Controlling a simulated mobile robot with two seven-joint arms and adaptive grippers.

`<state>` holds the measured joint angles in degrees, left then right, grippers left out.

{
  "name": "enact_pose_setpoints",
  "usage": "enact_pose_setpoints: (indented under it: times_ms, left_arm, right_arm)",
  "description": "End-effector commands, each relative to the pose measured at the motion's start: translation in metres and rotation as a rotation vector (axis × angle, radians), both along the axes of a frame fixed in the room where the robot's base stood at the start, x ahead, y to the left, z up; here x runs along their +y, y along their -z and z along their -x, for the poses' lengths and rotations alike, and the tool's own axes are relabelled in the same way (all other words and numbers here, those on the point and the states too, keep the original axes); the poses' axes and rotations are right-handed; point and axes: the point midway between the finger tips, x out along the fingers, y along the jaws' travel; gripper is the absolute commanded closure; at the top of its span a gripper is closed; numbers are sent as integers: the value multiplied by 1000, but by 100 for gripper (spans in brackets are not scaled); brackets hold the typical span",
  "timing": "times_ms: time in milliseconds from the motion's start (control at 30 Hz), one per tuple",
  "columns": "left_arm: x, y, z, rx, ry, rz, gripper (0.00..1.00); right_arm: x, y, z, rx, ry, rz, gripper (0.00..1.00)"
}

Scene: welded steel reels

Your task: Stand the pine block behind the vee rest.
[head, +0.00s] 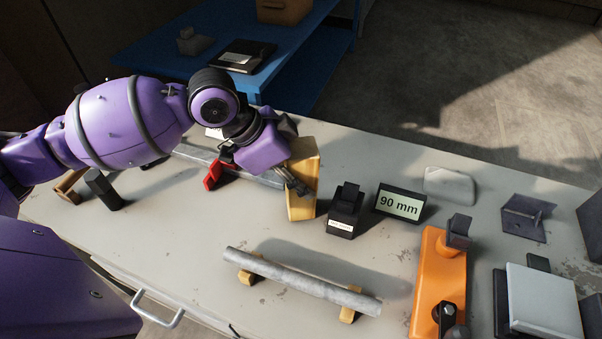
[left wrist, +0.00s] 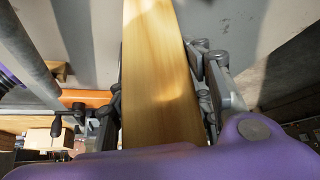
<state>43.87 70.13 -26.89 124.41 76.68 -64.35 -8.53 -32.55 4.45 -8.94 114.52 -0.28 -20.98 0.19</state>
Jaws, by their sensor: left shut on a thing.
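The pine block (head: 304,198) is a pale yellow wooden block, upright and slightly tilted in the head view, near the middle of the bench. My left gripper (head: 291,180) is shut on it, reaching from the left. In the left wrist view the block (left wrist: 158,80) runs between the two fingers (left wrist: 160,100). I cannot tell whether its lower end touches the bench. A grey bar (head: 300,282) lies in front on two small wooden supports (head: 250,272). I cannot tell for sure which thing is the vee rest. My right gripper is not in view.
A black block with a white label (head: 344,215) and a "90 mm" display (head: 399,203) stand close to the right of the pine block. A red clamp (head: 213,176) on a grey bar is at left. An orange fixture (head: 430,275) is at right.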

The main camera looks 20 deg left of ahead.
Motion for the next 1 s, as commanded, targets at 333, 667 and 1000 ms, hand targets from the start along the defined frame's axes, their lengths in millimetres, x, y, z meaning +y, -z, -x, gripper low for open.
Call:
enact_pose_setpoints:
  times_ms: [333, 667, 1000]
  left_arm:
    - [0, 0, 0, -2, 0, 1, 92]
    - [0, 4, 0, -2, 0, 1, 92]
    - [0, 4, 0, -2, 0, 0, 35]
  right_arm:
    - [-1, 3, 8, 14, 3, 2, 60]
    - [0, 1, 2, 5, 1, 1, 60]
    - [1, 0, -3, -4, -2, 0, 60]
